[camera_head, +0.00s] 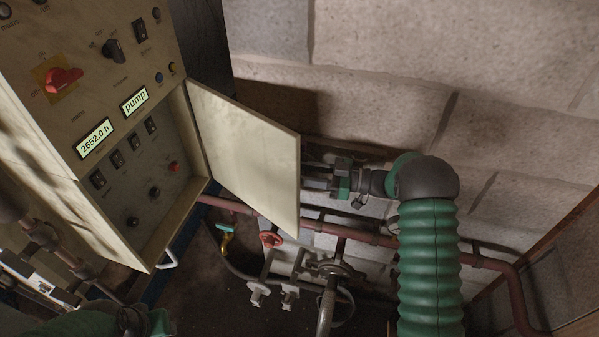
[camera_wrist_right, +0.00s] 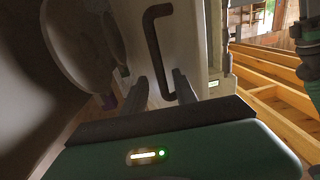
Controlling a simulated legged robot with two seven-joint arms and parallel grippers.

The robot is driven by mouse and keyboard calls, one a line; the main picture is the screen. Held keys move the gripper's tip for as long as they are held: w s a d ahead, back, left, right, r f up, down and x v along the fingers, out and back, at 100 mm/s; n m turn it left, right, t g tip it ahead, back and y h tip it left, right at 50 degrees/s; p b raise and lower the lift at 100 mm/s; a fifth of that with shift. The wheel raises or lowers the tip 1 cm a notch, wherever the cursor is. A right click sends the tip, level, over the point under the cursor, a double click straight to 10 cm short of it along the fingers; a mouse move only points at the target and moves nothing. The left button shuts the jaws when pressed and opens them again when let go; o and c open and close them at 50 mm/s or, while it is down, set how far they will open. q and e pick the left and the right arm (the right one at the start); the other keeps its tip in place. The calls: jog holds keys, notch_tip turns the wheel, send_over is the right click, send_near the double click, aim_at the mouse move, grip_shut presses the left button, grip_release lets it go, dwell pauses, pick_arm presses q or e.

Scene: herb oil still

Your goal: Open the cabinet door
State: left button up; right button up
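The cabinet (camera_head: 110,200) is at the left of the head view. Its cream door (camera_head: 250,155) stands swung open to the right, showing a panel of switches and buttons inside. My right gripper (camera_head: 312,178) is just right of the door, on its outer side, and the door edge partly hides its fingertips. In the right wrist view my right gripper (camera_wrist_right: 161,90) has its fingers apart. The dark door handle (camera_wrist_right: 152,35) is ahead, its lower end between the fingers in the picture; I see no grip on it.
A block wall (camera_head: 380,70) stands close behind my right arm. Wooden beams (camera_wrist_right: 265,75) show at the right of the wrist view.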

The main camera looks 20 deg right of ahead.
jog(key=b+v, duration=0.2)
jog(key=v, duration=1.4)
jog(key=shift+w+f+b, duration=0.15)
jog(key=shift+f+b, duration=0.15)
jog(key=shift+b, duration=0.05)
